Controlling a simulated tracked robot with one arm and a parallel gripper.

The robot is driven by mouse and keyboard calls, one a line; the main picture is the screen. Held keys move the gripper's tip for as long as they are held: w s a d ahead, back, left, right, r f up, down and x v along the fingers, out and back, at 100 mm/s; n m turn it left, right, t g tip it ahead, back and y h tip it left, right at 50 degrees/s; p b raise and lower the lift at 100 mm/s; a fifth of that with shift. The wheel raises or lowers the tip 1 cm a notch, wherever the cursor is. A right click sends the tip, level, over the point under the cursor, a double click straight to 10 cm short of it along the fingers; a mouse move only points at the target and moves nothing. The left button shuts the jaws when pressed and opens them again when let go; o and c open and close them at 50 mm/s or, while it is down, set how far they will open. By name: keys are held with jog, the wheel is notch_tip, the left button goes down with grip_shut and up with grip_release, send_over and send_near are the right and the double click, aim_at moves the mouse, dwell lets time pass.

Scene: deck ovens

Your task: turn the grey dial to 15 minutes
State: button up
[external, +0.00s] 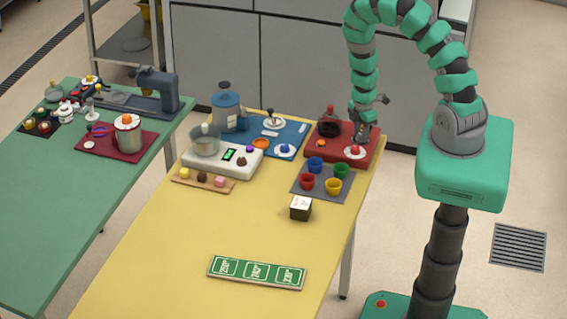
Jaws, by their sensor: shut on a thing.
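My gripper (362,135) points down at the back right of the red board (371,157), on the far end of the yellow table. It is shut on what looks like the grey dial (363,140), which is small here and mostly hidden by the fingers. The dial's markings and the way it points cannot be read. A white disc with a red knob (355,150) sits just in front of the fingers.
A black round part (328,129) is left of the gripper on the red board. A grey mat (323,197) with several coloured cups lies in front. A blue board (297,137) with more dials is to the left. The table's right edge is close.

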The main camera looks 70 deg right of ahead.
aim_at(355, 136)
jog(key=o, duration=0.9)
jog(key=shift+o, duration=0.2)
jog(key=shift+r, duration=0.1)
notch_tip(355, 136, up, 13)
jog(key=shift+r+b, duration=0.2)
jog(key=shift+b, duration=0.25)
dwell(0.4)
